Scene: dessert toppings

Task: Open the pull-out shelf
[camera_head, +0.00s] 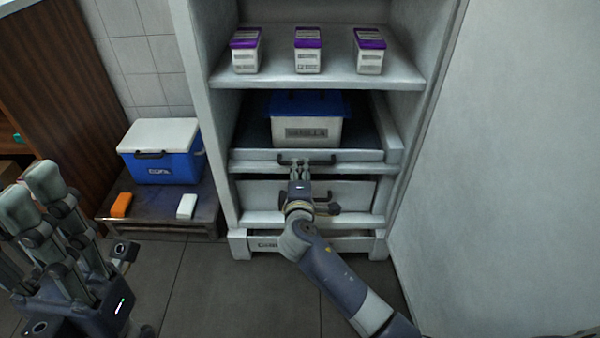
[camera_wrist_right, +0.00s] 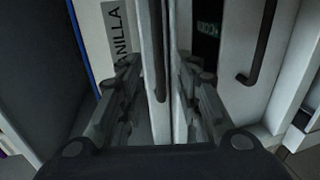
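The pull-out shelf (camera_head: 258,155) is a grey tray in the white cabinet, with a dark handle (camera_head: 322,161) on its front. It bears a white VANILLA tub with a blue lid (camera_head: 306,104). My right gripper (camera_head: 299,168) is at the handle, partly covering it. In the right wrist view, the handle (camera_wrist_right: 159,60) lies between the two fingers (camera_wrist_right: 160,72), with a visible gap on each side. My left gripper (camera_head: 31,192) is at the lower left, away from the cabinet. Its fingertips overlap in the view, so its opening is unclear.
Three purple-lidded tubs (camera_head: 308,50) stand on the shelf above. A lower drawer (camera_head: 352,194) has its own handle, partly hidden by my right gripper. A blue cooler (camera_head: 163,152) and orange and white items rest on a low stand at left. The floor in front is clear.

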